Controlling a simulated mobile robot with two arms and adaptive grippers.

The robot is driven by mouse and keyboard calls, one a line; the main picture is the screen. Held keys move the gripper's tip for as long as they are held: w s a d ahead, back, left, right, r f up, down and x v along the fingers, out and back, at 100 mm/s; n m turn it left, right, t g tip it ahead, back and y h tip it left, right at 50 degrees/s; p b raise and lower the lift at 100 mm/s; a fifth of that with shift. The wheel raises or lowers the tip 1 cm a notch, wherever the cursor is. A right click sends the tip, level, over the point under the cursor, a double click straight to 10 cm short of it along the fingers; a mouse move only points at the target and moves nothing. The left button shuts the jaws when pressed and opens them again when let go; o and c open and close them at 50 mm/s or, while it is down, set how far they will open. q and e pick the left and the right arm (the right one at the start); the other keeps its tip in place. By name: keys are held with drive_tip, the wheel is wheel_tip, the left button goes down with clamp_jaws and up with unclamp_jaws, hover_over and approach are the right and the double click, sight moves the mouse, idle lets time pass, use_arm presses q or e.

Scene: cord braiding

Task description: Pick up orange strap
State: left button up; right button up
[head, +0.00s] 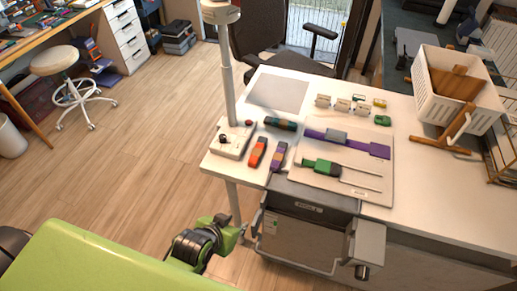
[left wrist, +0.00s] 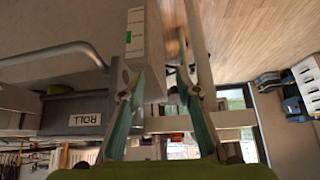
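The orange strap (head: 257,152), a short orange-and-dark bundle, lies on the white table (head: 450,190) near its front left corner. A purple strap (head: 278,155) lies just right of it. My left gripper (head: 243,236) is low in front of the table, below the tabletop and apart from the orange strap. In the left wrist view my left gripper (left wrist: 160,88) has its two teal fingers wide apart, with nothing held between them. The orange strap cannot be made out in that view. My right gripper is not in view.
A control box (head: 232,139) with a pole stands left of the strap. A board (head: 375,187) with purple and green straps lies to the right. A grey unit (head: 305,240) with a rail handle hangs at the table front. A white basket (head: 450,105) stands at the right.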

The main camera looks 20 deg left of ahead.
use_arm(q)
drive_tip(key=w+r+t, duration=0.3)
drive_tip(key=w+r, duration=0.1)
drive_tip(key=r, duration=0.7)
drive_tip(key=n+t, duration=0.1)
drive_tip(key=t, duration=0.2)
approach(257, 151)
drive_tip(key=w, duration=0.3)
drive_tip(key=shift+w+d+f+y+p, duration=0.1)
drive_tip(key=shift+w+f+y+p, duration=0.2)
drive_tip(key=shift+f, duration=0.1)
drive_tip(key=shift+f+p+x, duration=0.15)
drive_tip(key=shift+x, duration=1.3)
drive_tip(key=shift+f+p+x, duration=0.15)
drive_tip(key=shift+x, duration=1.3)
drive_tip(key=shift+s+d, duration=0.1)
drive_tip(key=shift+s, duration=0.05)
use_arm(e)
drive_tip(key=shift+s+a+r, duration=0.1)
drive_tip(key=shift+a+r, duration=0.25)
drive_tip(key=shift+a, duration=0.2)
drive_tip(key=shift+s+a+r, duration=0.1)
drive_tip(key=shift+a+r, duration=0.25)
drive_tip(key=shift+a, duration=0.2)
use_arm(q)
drive_tip(key=shift+c, duration=0.5)
clamp_jaws()
